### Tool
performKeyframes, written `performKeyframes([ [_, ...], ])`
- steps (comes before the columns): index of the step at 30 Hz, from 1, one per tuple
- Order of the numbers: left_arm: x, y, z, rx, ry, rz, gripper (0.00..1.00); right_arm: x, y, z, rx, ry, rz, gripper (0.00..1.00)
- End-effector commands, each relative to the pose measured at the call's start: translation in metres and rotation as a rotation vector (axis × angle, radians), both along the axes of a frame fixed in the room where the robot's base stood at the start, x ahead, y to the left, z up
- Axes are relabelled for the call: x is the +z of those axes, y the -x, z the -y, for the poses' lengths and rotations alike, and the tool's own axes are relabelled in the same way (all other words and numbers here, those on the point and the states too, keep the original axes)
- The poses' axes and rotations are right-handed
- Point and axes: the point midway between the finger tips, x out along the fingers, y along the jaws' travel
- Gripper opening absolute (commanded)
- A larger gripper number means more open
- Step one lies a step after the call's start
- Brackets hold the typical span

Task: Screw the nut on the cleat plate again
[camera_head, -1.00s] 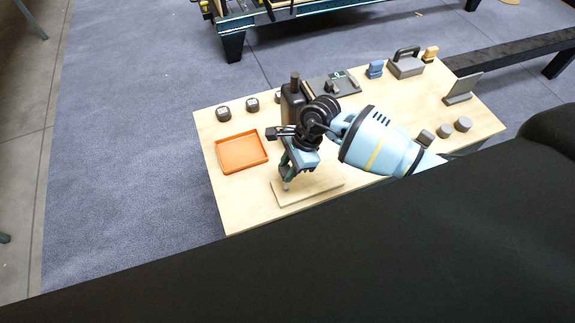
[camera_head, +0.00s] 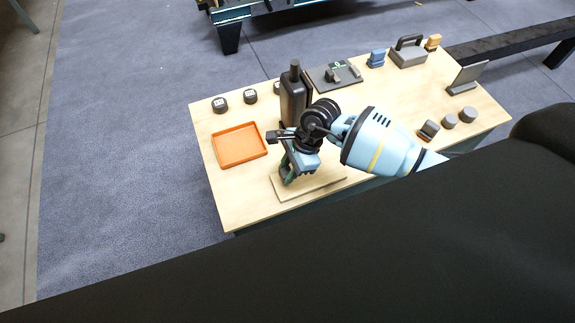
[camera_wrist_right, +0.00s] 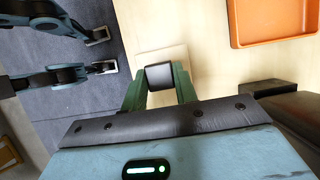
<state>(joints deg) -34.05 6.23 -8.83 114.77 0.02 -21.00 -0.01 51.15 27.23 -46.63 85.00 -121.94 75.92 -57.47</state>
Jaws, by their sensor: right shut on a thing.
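My right gripper (camera_head: 288,178) is low over a pale board (camera_head: 325,187) on the table. A dark grey plate (camera_head: 322,77) with small fittings lies at the back of the table and looks like the cleat plate. My left gripper (camera_wrist_right: 102,52) shows only in the right wrist view, with its two fingertips apart and empty over the carpet.
An orange tray (camera_head: 239,146) sits left of my right gripper. A tall dark bottle-like object (camera_head: 294,92) stands right behind it. Dark labelled cylinders (camera_head: 220,105) line the back left. Grey cylinders (camera_head: 450,121) stand at the right, and a handled grey block (camera_head: 408,53) is behind.

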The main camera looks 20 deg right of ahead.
Motion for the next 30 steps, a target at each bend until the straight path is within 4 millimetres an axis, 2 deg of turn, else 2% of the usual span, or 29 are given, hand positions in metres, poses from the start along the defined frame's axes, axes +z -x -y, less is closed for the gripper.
performKeyframes([
  [21, -0.023, 0.014, 0.001, 0.000, 0.002, -0.038, 0.54, -0.032, 0.000, 0.000, -0.001, 0.000, -0.001, 0.07],
  [30, -0.027, 0.014, 0.002, 0.000, 0.003, -0.040, 0.54, -0.038, 0.000, 0.000, 0.000, 0.000, 0.001, 0.07],
])
